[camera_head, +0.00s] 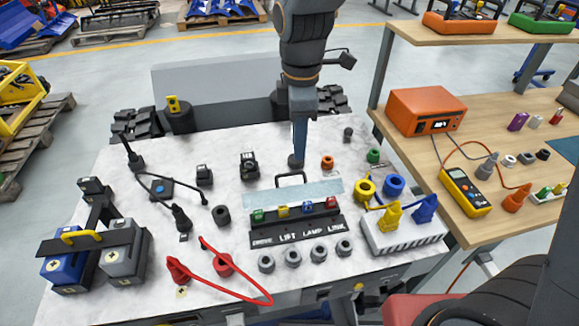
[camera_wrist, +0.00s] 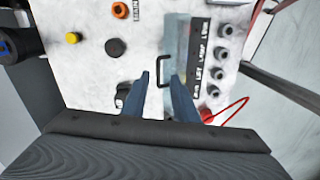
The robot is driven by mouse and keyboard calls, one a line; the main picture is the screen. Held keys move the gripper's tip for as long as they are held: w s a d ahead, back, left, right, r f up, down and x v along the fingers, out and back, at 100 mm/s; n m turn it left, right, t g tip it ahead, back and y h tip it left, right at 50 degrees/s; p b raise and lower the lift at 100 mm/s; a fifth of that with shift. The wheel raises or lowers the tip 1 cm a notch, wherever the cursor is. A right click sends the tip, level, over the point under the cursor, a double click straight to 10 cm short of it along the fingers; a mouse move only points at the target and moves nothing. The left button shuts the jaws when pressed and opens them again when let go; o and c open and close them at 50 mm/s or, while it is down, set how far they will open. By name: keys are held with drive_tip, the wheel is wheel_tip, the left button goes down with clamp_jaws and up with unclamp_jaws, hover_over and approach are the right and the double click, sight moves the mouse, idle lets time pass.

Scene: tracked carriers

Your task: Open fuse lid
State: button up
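The fuse lid (camera_head: 318,190) is a clear bluish plate with a black bar handle (camera_head: 290,178), lying behind the fuse row in the head view. It looks closed, though its exact angle is hard to tell. Red, blue, yellow and green fuses (camera_head: 308,208) sit in a black block. My gripper (camera_head: 297,161) points down just behind the handle. In the wrist view, my gripper (camera_wrist: 160,76) has its two blue-grey fingers apart. The handle (camera_wrist: 161,62) shows just ahead of and between the fingertips, and the lid (camera_wrist: 176,40) runs beside it. I cannot tell whether the fingers touch the handle.
A black label strip (camera_head: 298,233) and several round grey knobs (camera_head: 293,257) lie in front. A white block with yellow and blue plugs (camera_head: 405,238) stands right. A red cable (camera_head: 235,278) curves at the front left. Black fittings (camera_head: 249,167) stand left of my gripper.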

sight(292, 187)
drive_tip(key=shift+n, duration=0.8)
drive_tip(key=shift+a+f+p, duration=0.2)
drive_tip(key=shift+a+f, duration=0.15)
drive_tip(key=shift+f, duration=0.95)
drive_tip(key=shift+a+f+p, duration=0.25)
drive_tip(key=shift+a+f, duration=0.05)
drive_tip(key=shift+f, duration=1)
drive_tip(key=shift+a+f+p, duration=0.2)
drive_tip(key=shift+a+f, duration=0.15)
drive_tip(key=shift+f, duration=0.95)
clamp_jaws()
